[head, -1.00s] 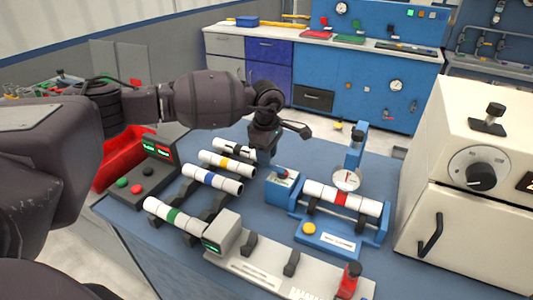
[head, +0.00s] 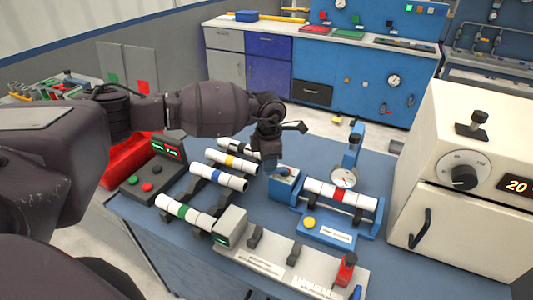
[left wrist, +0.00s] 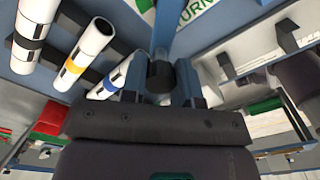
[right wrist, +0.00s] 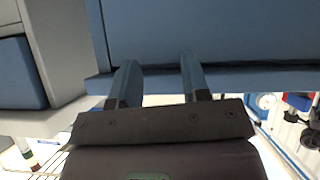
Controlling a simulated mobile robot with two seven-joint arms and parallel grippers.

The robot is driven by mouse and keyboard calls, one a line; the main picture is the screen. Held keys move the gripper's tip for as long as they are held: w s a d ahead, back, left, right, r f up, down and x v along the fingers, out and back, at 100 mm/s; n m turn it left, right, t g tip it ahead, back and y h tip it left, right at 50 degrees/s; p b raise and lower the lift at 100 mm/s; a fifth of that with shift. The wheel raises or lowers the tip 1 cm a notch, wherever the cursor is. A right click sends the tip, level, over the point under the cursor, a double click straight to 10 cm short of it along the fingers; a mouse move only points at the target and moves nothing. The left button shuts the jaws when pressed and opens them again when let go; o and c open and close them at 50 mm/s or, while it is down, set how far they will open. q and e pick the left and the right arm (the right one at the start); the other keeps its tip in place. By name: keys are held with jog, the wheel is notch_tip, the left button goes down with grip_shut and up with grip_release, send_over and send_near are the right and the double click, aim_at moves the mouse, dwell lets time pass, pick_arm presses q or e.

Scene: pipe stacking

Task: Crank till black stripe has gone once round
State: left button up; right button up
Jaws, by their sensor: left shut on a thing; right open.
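My left gripper (head: 271,168) is at the left end of the blue roller fixture (head: 345,230). In the left wrist view its fingers (left wrist: 170,82) are shut on a round black crank knob (left wrist: 161,73). The rest of the crank is mostly hidden by the gripper. A white pipe with a red band (head: 339,195) lies across the fixture under a round dial gauge (head: 344,178). I cannot make out a black stripe on this pipe. My right gripper shows only in the right wrist view (right wrist: 158,85), open and empty, before a blue surface.
White pipes with yellow (head: 231,161), blue (head: 217,177) and green (head: 184,212) bands lie on the black rack left of the fixture. A grey measuring bench (head: 275,258) stands in front. A cream oven (head: 465,200) is at right, a control box (head: 152,178) at left.

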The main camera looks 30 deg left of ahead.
pick_arm(q)
jog(key=d+n+p, duration=0.2)
jog(key=n, duration=0.5)
jog(key=d+n+p, duration=0.2)
jog(key=d+n, duration=0.1)
jog(key=n, duration=0.5)
jog(key=w+d+n+p, duration=0.1)
jog(key=d+n+p, duration=0.2)
jog(key=n, duration=0.4)
jog(key=shift+w+d+r+n, duration=0.1)
jog(key=shift+d+n, duration=0.1)
jog(key=shift+n, duration=0.1)
jog(key=shift+w+d+n, duration=0.15)
jog(key=shift+w+n, duration=0.35)
jog(key=shift+n, duration=0.7)
jog(key=shift+w+n+p, duration=0.2)
jog(key=shift+n+p, duration=0.1)
jog(key=shift+n, duration=0.1)
pick_arm(e)
notch_tip(320, 180, up, 9)
jog(key=shift+w, duration=0.35)
pick_arm(q)
jog(key=o, duration=0.9)
